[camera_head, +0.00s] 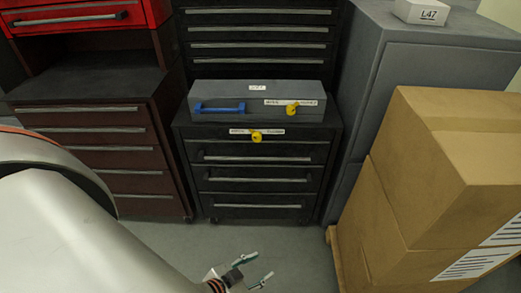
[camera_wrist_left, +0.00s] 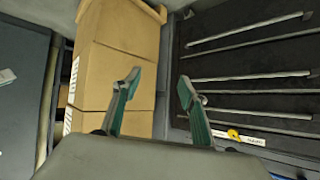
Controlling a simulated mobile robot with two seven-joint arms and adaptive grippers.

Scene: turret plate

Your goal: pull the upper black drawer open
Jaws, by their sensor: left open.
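The black drawer cabinet (camera_head: 262,193) stands in the middle of the head view. Its upper drawer has a long grey bar handle (camera_head: 258,158), below a labelled strip with a yellow key or knob (camera_head: 256,136). The drawers look shut. My left gripper (camera_head: 264,264) is open and empty, low in front of the cabinet and apart from it. In the left wrist view, which is turned over, the open fingers (camera_wrist_left: 159,84) show with the cabinet's handles to their right; the upper handle (camera_wrist_left: 260,113) lies nearest the label. My right gripper is not seen.
Stacked cardboard boxes (camera_head: 410,190) stand at the right, close to the cabinet's front. A grey case (camera_head: 262,97) with a blue handle lies on the cabinet. A dark red drawer cabinet (camera_head: 100,150) stands left. Grey floor (camera_head: 290,240) is clear before the drawers.

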